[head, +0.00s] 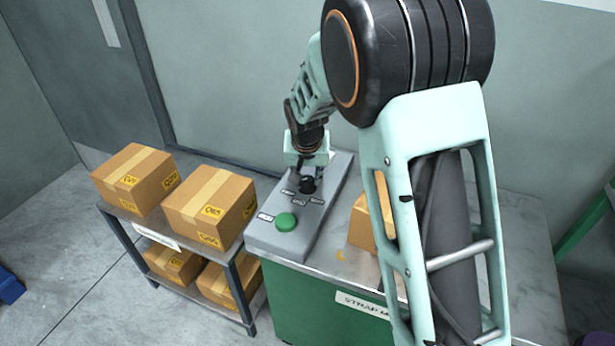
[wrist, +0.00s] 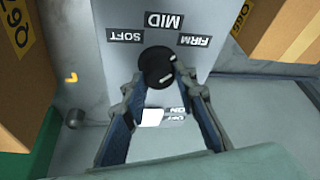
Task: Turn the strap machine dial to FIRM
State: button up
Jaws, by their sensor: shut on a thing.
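The black round dial (wrist: 157,67) sits on the grey panel of the strap machine (head: 309,228). In the wrist view the labels show upside down around its far side: SOFT (wrist: 126,37) at left, MID (wrist: 164,21) in the middle, FIRM (wrist: 194,40) at right. My gripper (wrist: 160,76) has its two fingers on either side of the dial and is shut on it. Short white marks show on the dial, but I cannot tell which label it points at. In the head view the dial (head: 308,185) is under my gripper (head: 309,175), its labels too small to read.
A green button (head: 287,221) is on the same panel, nearer the front. A cardboard box (head: 361,223) stands right of the panel, partly behind my arm. More boxes (head: 209,205) stand on the rack at left.

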jog(key=o, duration=1.1)
jog(key=v, duration=1.2)
jog(key=shift+d, duration=0.15)
